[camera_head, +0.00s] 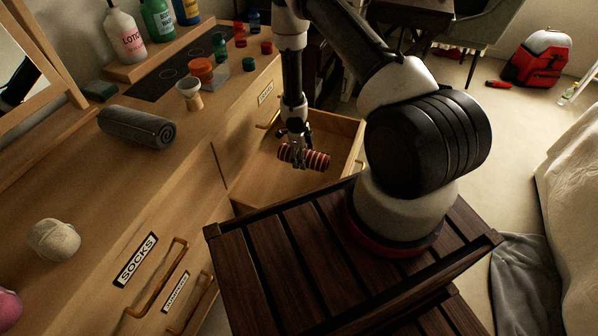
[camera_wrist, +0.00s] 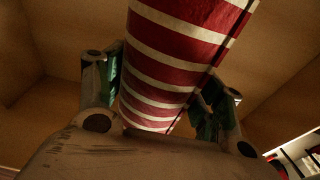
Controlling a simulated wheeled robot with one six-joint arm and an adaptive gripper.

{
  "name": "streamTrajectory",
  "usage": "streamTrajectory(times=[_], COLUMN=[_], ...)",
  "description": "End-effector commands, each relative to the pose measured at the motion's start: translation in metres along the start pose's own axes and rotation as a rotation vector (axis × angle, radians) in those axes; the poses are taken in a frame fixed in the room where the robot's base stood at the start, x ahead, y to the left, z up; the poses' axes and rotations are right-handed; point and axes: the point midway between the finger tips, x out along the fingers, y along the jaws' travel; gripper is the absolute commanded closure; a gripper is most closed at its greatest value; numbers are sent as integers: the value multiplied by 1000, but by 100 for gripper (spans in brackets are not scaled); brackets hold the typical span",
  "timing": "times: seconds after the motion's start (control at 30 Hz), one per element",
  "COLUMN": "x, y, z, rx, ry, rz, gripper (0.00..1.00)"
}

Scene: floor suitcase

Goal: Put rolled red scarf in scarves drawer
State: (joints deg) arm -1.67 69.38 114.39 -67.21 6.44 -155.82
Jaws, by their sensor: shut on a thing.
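The rolled red scarf (camera_head: 304,157) has red and pale stripes. My gripper (camera_head: 297,150) is shut on it and holds it over an open drawer (camera_head: 262,178) of the wooden dresser. In the wrist view the scarf (camera_wrist: 180,50) runs between the two fingers of my gripper (camera_wrist: 160,95), with bare wooden surfaces behind it. I cannot tell how far the scarf is above the drawer floor. The open drawer looks empty where it shows. Its label is not readable, and my arm and base hide part of its right side.
A rolled grey towel (camera_head: 137,128), a white ball-like bundle (camera_head: 53,239) and a small cup (camera_head: 190,95) stand on the dresser top. Bottles, including a white lotion bottle (camera_head: 124,38), stand at the back. A drawer labelled SOCKS (camera_head: 136,260) is nearer. A red backpack (camera_head: 536,62) is on the floor.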

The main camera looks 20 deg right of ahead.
Motion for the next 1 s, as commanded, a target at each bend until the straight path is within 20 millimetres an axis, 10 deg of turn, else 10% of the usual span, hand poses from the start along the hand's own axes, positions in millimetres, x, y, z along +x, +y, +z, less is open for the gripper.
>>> streamTrajectory(times=[0.63, 1.0], x=[84, 90], y=[1, 1], z=[12, 13], rx=[2, 2], ry=[0, 0], rz=[2, 1], gripper=[63, 63])
